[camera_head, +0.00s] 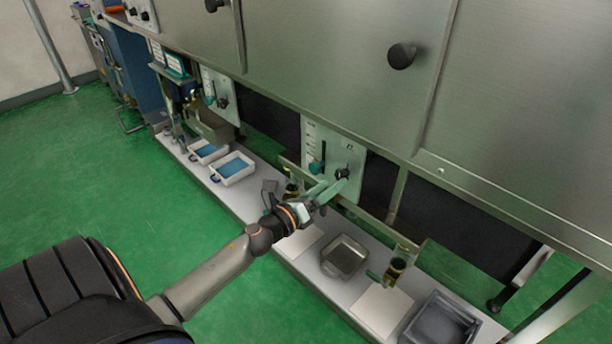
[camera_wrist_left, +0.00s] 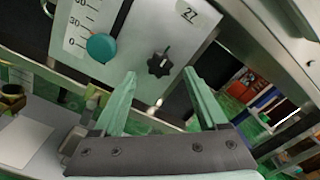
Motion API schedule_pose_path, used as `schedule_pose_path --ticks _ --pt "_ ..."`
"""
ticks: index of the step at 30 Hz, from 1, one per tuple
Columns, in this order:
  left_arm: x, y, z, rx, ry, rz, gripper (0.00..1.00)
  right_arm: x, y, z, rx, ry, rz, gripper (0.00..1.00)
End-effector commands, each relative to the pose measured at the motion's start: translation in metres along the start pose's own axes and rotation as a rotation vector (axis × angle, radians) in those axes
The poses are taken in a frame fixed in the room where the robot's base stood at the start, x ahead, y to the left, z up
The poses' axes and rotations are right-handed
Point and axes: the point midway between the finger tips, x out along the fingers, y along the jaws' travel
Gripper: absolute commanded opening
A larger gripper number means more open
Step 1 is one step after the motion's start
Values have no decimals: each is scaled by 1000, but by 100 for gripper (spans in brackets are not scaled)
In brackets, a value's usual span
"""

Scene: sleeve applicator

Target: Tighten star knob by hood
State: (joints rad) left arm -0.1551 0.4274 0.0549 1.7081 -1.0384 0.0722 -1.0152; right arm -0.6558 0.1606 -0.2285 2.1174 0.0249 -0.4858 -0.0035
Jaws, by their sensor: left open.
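The black star knob (camera_wrist_left: 160,63) sits on a pale panel (camera_wrist_left: 130,40) under the metal hood (camera_head: 330,60). It also shows in the head view (camera_head: 342,174), close to my left gripper's tips. My left gripper (camera_head: 338,188) reaches in from the left. In the left wrist view its two green fingers (camera_wrist_left: 160,92) are spread apart with nothing between them. The knob shows beyond the fingers, between their tips in the picture; I see no grip on it. My right gripper is not in view.
A teal knob (camera_wrist_left: 101,47) on a numbered scale sits left of the star knob. A metal rail (camera_head: 375,221) runs below the panel. A metal tray (camera_head: 344,257) and white trays with blue contents (camera_head: 232,169) stand on the pale ledge. Green floor is open at left.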

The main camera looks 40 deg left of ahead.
Motion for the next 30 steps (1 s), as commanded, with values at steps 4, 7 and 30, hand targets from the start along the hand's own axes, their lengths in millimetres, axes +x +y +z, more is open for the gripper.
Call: schedule_pose_path --ticks 4,7,30 --pt "-30 1 -2 -2 2 2 75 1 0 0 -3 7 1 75" --pt "-48 1 -2 -2 2 2 75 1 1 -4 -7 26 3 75" --pt "-90 0 0 1 0 0 75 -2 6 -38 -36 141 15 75"
